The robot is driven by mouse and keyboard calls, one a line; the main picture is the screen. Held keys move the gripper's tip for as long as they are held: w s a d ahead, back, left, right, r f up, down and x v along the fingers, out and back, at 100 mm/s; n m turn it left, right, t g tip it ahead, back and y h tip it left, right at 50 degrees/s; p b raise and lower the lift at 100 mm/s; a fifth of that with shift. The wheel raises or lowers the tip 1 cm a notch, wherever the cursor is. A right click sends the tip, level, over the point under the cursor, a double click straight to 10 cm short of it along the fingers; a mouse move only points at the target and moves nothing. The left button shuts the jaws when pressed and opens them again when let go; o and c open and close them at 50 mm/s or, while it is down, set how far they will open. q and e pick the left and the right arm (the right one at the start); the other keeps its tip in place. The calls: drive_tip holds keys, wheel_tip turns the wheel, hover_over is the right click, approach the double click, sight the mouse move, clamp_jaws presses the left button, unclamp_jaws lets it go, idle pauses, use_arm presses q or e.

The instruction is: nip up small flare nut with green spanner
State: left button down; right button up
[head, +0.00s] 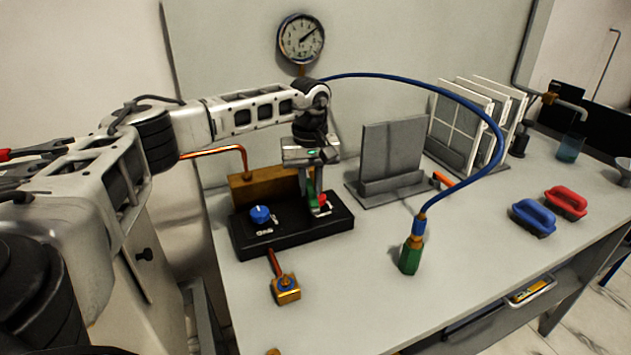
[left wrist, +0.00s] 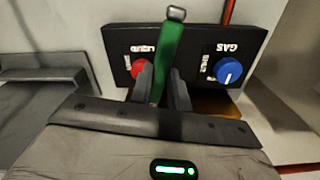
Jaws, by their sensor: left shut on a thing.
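My left gripper (head: 315,192) is shut on the green spanner (head: 310,188), over the black gauge block (head: 290,236). In the left wrist view the green spanner (left wrist: 170,58) stands out between the two fingers (left wrist: 163,98). Its grey metal end (left wrist: 176,13) shows at the top, past the block's edge. The small flare nut cannot be told for certain. A brass fitting (head: 286,291) with a blue ring on top sits on the bench in front of the block, apart from the spanner. My right gripper is not in view.
The block carries a blue knob (head: 260,214) and a red knob (head: 322,199). A blue hose (head: 470,105) arches to a green hexagonal end piece (head: 410,257). A grey stand (head: 393,150) and two brushes (head: 534,217) are to the right. The bench front is mostly clear.

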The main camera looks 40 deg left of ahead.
use_arm(q)
drive_tip(key=shift+s+a+m, duration=0.25)
drive_tip(key=shift+s+m, duration=0.1)
drive_tip(key=shift+m, duration=0.05)
drive_tip(key=shift+s+a+m, duration=0.35)
drive_tip(key=shift+m, duration=0.05)
idle(0.4)
drive_tip(key=shift+w+d+n+p, duration=0.55)
drive_tip(key=shift+w+d+n, duration=0.15)
drive_tip(key=shift+w+n, duration=0.15)
idle(0.4)
drive_tip(key=shift+s, duration=0.1)
